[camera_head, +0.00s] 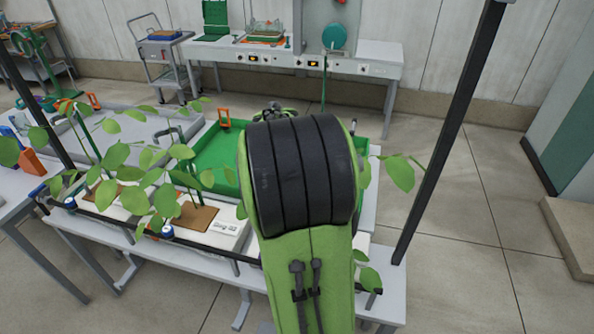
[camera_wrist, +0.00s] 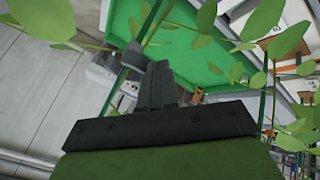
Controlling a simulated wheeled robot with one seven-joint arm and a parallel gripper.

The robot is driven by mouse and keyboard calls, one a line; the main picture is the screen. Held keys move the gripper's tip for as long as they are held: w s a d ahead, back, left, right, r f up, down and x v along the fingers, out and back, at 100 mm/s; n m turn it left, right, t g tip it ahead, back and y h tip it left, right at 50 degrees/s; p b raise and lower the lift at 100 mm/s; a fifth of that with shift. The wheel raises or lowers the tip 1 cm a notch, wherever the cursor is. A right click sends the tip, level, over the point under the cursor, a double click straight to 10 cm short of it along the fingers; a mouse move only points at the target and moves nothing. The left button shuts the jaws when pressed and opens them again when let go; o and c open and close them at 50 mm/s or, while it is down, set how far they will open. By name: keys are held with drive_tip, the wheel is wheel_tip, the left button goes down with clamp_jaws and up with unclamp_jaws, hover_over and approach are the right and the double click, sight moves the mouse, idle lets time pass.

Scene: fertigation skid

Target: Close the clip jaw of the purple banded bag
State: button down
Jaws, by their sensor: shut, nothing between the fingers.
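No purple band and no clip jaw can be made out in either view. A white grow bag marked "Slab 02" (camera_head: 215,240) lies on the bench in the head view, left of my arm, partly under leaves. My green and black arm covers the middle of the head view and hides what lies behind it.
Leafy plants (camera_head: 150,180) spread over the left of the bench. The green tray (camera_head: 212,152) lies behind the bags, with an orange clip-like item (camera_head: 224,118) at its back edge. A dark post (camera_head: 450,130) stands to the right.

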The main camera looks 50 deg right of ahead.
drive_tip(key=n+b, duration=0.1)
drive_tip(key=s+d+n+t+y+b, duration=0.1)
drive_tip(key=n, duration=0.1)
drive_tip(key=s+n+t+y+b, duration=0.1)
drive_tip(key=n, duration=0.1)
drive_tip(key=shift+s+d, duration=0.25)
drive_tip(key=shift+d, duration=0.05)
drive_tip(key=shift+w, duration=0.15)
drive_tip(key=shift+w+d+r+t, duration=0.1)
drive_tip(key=shift+w+r+t, duration=0.1)
drive_tip(key=shift+w+t, duration=0.15)
drive_tip(key=shift+w, duration=0.1)
